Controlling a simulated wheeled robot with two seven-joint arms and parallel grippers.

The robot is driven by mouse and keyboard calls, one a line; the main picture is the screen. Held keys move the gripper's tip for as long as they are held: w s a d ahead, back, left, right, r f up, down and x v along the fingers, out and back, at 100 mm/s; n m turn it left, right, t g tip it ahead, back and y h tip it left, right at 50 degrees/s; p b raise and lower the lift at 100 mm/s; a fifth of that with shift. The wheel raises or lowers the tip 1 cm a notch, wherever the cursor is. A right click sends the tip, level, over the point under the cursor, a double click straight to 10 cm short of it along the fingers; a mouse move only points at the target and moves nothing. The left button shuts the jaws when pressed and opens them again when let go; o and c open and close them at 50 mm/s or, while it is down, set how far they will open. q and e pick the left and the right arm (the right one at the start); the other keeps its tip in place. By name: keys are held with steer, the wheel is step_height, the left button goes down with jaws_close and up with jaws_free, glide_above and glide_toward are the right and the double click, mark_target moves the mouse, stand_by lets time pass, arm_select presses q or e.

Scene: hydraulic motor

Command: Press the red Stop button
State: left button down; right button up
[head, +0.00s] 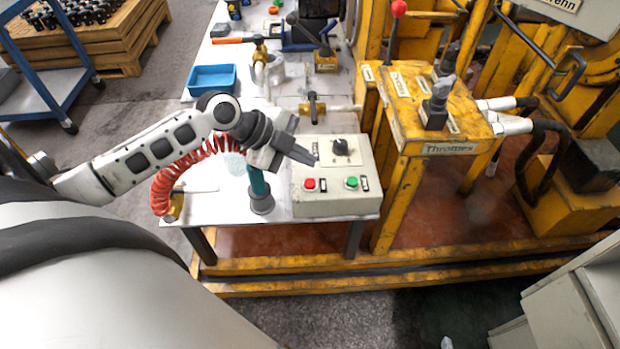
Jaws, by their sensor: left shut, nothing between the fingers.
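The control box (336,203) is a pale grey box at the front right of the white table. Its sloped top carries a red button (310,184) on the left, a green button (352,182) on the right and a black knob (340,146) behind them. A small label sits beside each button. My left gripper (312,160) is shut and empty. Its fingertips are over the left part of the box top, behind the red button in the picture. Height above the panel is hard to tell. The red button is fully visible. My right gripper is not in view.
A teal post with a grey base (261,203) stands left of the box, under my left wrist. A blue tray (212,79), a brass valve (313,107) and tools lie farther back on the table. A yellow machine frame (405,110) stands close on the right.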

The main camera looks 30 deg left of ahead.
mark_target(305, 183)
arm_select(q)
step_height(305, 183, down, 4)
steer(key=shift+r+b, duration=0.25)
steer(key=shift+b, duration=0.75)
steer(key=shift+f, duration=0.35)
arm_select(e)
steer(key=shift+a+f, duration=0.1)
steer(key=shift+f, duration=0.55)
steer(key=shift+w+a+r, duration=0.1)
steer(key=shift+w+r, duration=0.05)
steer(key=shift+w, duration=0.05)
arm_select(q)
steer(key=shift+f+b, duration=0.1)
steer(key=shift+b, duration=0.25)
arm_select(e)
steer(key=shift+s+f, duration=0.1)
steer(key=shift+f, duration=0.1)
arm_select(q)
steer(key=shift+f+b, duration=0.3)
steer(key=shift+f, duration=0.05)
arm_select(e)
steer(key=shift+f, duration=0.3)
